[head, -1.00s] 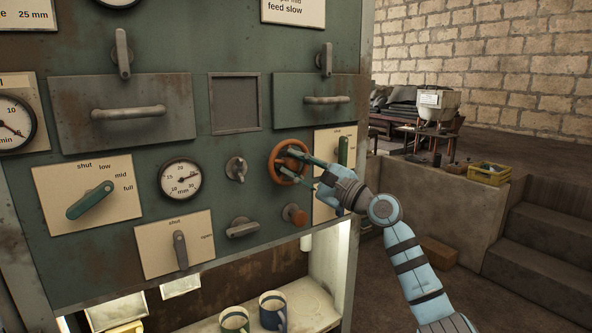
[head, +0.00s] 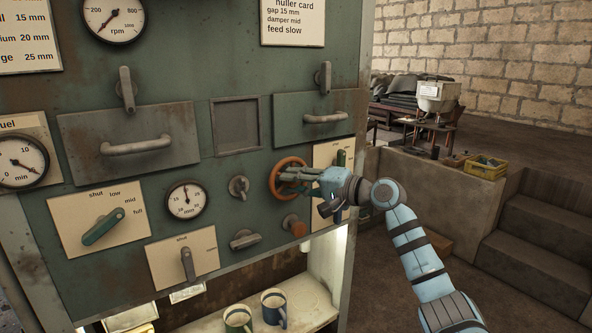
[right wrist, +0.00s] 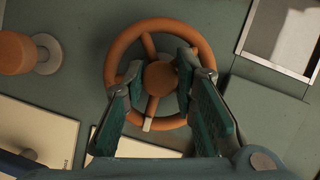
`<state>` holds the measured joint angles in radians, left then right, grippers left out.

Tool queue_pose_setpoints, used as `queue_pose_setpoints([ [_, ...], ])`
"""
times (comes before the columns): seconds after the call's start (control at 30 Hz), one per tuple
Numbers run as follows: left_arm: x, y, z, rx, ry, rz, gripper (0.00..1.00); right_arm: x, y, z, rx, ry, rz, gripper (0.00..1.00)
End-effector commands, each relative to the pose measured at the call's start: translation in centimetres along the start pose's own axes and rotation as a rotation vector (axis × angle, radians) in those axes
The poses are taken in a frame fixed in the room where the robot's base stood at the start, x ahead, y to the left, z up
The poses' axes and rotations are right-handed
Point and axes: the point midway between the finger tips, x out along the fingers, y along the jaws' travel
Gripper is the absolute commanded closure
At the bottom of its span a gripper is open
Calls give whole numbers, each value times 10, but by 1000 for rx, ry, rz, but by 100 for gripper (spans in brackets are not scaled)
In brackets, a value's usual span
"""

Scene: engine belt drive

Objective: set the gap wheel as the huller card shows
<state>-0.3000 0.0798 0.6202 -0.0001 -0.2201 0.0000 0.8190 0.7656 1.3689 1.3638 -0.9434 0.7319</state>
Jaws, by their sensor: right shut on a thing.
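The orange gap wheel (head: 273,184) is on the green panel, left of my right arm. In the right wrist view its rim (right wrist: 150,26) and spokes show, with a pale mark low on the rim. My right gripper (head: 288,176) is shut on the gap wheel, its fingers (right wrist: 160,74) either side of the hub. The round mm dial (head: 187,199) left of the wheel has its needle pointing nearly straight up; its exact reading is too small to tell. The huller card (head: 293,22) reads gap 15 mm, damper mid, feed slow. My left gripper is out of view.
An orange knob (head: 294,225) sits just below the wheel. A green lever (head: 103,227) and a grey lever (head: 187,265) are at lower left. Two mugs (head: 274,306) stand on the shelf below. Open floor and steps (head: 545,235) lie to the right.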

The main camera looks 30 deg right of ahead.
Motion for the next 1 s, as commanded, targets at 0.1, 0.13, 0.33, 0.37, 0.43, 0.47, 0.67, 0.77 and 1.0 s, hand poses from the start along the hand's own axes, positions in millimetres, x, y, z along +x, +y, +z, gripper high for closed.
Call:
queue_pose_setpoints([
  [0.1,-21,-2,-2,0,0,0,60,0,-5,-1,-95,-4,45,100],
  [0.13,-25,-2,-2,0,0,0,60,0,-5,-1,-123,-3,56,100],
  [0.33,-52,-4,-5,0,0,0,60,-1,-6,-1,-297,-4,128,100],
  [0.37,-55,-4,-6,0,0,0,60,0,-6,0,-321,-4,138,100],
  [0.43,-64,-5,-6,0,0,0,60,0,-6,0,-378,-5,161,100],
  [0.47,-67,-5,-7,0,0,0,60,0,-6,0,-403,-4,171,100],
  [0.67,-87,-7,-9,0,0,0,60,0,-5,0,-538,-4,226,100],
  [0.77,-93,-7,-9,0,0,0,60,0,-4,0,-588,-3,247,100],
  [1.0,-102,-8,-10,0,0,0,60,0,-3,1,-660,-2,276,100],
])
